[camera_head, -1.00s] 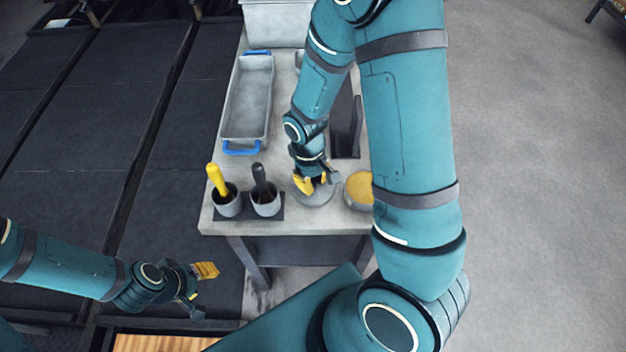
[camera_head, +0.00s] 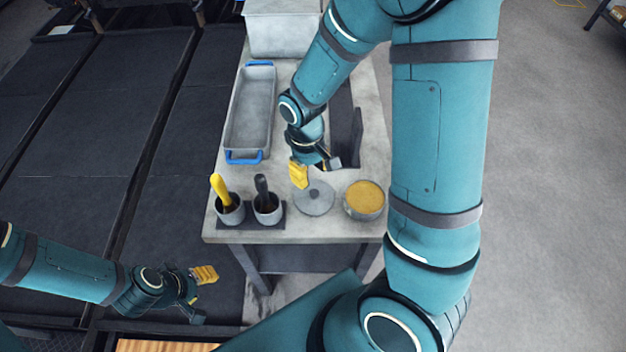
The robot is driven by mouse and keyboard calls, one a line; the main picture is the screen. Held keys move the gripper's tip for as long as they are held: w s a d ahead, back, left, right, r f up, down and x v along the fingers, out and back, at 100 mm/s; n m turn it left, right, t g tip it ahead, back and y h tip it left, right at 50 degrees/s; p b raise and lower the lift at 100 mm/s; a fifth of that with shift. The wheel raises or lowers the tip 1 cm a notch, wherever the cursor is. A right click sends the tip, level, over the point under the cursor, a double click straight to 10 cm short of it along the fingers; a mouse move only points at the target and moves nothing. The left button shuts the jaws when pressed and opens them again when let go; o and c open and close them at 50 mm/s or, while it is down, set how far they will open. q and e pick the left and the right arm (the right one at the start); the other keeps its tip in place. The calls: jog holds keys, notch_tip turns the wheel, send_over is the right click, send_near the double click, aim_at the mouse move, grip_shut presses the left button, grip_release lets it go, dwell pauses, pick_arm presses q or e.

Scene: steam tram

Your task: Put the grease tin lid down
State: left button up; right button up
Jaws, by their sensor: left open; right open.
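The grease tin lid (camera_head: 315,201), a round grey disc with a small knob, lies flat on the table near its front edge. The open grease tin (camera_head: 364,200), filled with yellow-brown grease, stands just right of it. My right gripper (camera_head: 316,176) is open and empty just behind and above the lid, apart from it. My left gripper (camera_head: 203,291) is open and empty, low at the left, away from the table.
Two grey cups with a yellow-handled (camera_head: 221,190) and a black-handled (camera_head: 262,187) tool stand left of the lid on a dark mat (camera_head: 249,225). A grey tray with blue handles (camera_head: 232,120) and a grey bin (camera_head: 285,35) are farther back. A dark upright plate (camera_head: 356,138) stands behind the tin.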

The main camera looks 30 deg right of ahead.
pick_arm(q)
jog(key=shift+w+r+p, duration=0.2)
jog(key=shift+r+p, duration=0.15)
jog(key=shift+r, duration=0.15)
pick_arm(e)
jog(key=r, duration=0.4)
jog(key=shift+w+r, duration=0.15)
jog(key=shift+w, duration=0.1)
pick_arm(q)
jog(key=shift+s, duration=0.1)
pick_arm(e)
jog(key=shift+a, duration=0.1)
